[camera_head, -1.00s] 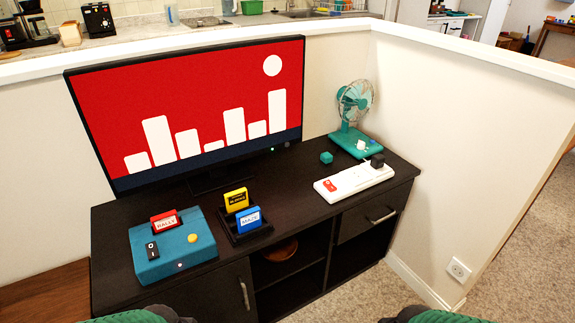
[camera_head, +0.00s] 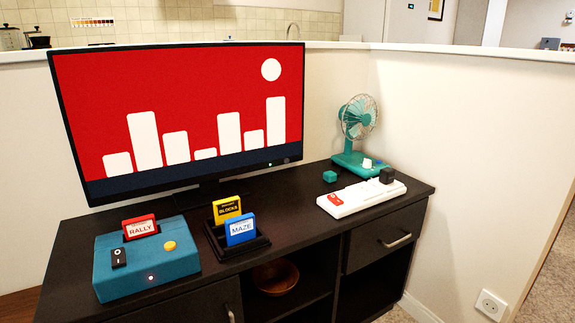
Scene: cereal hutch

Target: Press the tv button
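The TV (camera_head: 190,120) stands on the dark cabinet. Its screen is lit, with white bars and a white circle on red. On the lower right edge of the TV is a small round dark button (camera_head: 286,160), beside a small light dot (camera_head: 270,164). Neither of my grippers is in view, and nothing covers the button.
A teal console (camera_head: 150,268) holding a red RALLY cartridge (camera_head: 140,227) stands on the cabinet (camera_head: 300,212). Yellow and blue cartridges (camera_head: 241,229) sit in a black holder. A white power strip (camera_head: 355,198), teal cube (camera_head: 330,176) and fan (camera_head: 358,130) are at the right.

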